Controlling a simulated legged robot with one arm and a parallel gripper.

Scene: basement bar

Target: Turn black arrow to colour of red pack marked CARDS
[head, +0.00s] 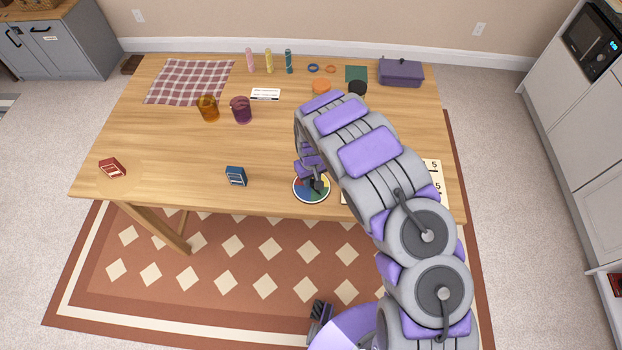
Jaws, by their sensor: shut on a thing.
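My gripper (316,184) is over the disc, shut on the black arrow, which is largely hidden by the gripper. Which colour the arrow points to cannot be made out. A blue pack (236,177) stands between the red pack and the disc.
Orange (208,109) and purple (241,111) tumblers stand mid-table, behind the blue pack. A checked cloth (188,82), several small bottles and a purple box (401,73) are at the back. A numbered board (433,170) lies right, partly behind my arm. The front left middle is clear.

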